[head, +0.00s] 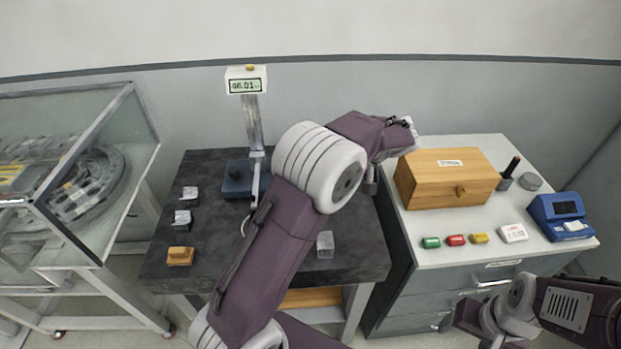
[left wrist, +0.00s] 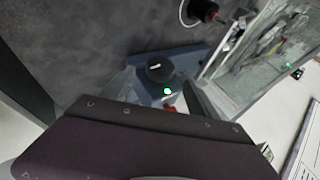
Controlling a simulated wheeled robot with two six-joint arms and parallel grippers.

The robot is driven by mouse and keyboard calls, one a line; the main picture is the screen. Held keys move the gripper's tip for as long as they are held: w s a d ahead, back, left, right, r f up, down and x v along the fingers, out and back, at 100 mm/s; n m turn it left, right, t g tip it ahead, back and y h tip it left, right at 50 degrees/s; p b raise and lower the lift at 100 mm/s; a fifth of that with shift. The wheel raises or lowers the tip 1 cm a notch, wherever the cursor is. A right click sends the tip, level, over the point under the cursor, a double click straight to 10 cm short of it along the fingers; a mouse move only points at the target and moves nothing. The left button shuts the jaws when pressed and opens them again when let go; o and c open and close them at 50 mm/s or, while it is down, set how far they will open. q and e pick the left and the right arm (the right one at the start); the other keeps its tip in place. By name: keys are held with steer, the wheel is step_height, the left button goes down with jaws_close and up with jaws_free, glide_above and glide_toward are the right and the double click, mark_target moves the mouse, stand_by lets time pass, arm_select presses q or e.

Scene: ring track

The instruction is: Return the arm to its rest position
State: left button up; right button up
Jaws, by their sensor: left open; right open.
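My left arm (head: 270,230) rises from the bottom middle of the head view, across the black table (head: 215,270), and bends right toward the wooden box. Its gripper end is mostly hidden behind its own wrist. In the left wrist view the left gripper (left wrist: 162,95) is open, with nothing seen between the fingers; a blue base with a black knob (left wrist: 160,69) and a green light lies beyond. My right gripper (head: 462,324) is low at the right, open and empty, in front of the grey drawer cabinet (head: 410,290).
A post with a display (head: 246,85) stands on the black table behind my left arm. Small blocks lie at its left, and a clear cube (head: 325,244) at its right. The cabinet top holds a wooden box (head: 447,178), several coloured pieces and a blue device (head: 562,217). A glass case (head: 130,125) stands left.

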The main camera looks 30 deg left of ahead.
arm_select(q)
steer(key=v, duration=0.2)
steer(key=shift+d+r, duration=0.2)
steer(key=shift+r, duration=0.05)
